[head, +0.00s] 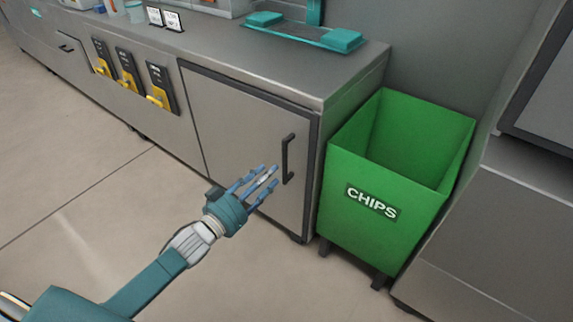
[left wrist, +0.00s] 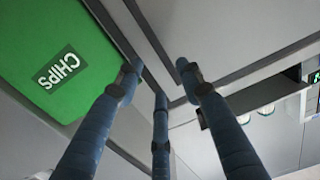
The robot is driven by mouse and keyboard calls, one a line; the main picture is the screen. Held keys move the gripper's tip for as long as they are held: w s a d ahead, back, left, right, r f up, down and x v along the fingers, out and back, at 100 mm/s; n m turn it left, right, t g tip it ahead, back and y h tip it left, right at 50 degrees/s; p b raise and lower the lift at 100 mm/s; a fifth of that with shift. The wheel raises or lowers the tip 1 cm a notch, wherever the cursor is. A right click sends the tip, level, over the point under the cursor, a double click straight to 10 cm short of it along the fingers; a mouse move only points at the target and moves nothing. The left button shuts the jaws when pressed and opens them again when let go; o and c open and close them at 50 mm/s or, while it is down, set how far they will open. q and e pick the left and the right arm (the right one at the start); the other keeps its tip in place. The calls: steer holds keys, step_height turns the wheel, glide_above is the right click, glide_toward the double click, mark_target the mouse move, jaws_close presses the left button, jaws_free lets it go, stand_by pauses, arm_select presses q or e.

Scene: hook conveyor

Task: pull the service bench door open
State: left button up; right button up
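The service bench door (head: 240,130) is a grey panel with a dark frame, and it looks closed. Its dark vertical handle (head: 288,158) is near the door's right edge. My left gripper (head: 268,176) is just left of the handle's lower part, its blue fingers spread and pointing towards it. I see nothing held, and I cannot tell whether a finger touches the handle. In the left wrist view the fingers (left wrist: 158,85) are apart in front of the door face (left wrist: 225,35); the handle is hard to make out there. My right gripper is not in view.
A green CHIPS bin (head: 385,185) stands close to the bench's right end; it also shows in the left wrist view (left wrist: 50,50). Yellow-and-black holders (head: 128,70) are on the bench front left of the door. The floor (head: 90,170) before the bench is clear.

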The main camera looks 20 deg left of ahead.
mark_target(285, 159)
arm_select(q)
steer(key=b+x, duration=0.1)
steer(key=x, duration=0.5)
steer(key=shift+w+f, duration=0.1)
steer(key=shift+w, duration=0.25)
steer(key=shift+b+x, duration=0.4)
steer(key=shift+x, duration=0.65)
steer(key=shift+w+d, duration=0.2)
steer(key=shift+w, duration=0.15)
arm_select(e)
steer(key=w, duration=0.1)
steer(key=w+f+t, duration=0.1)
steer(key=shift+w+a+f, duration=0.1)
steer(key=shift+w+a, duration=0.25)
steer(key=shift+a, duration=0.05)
arm_select(q)
jaws_close()
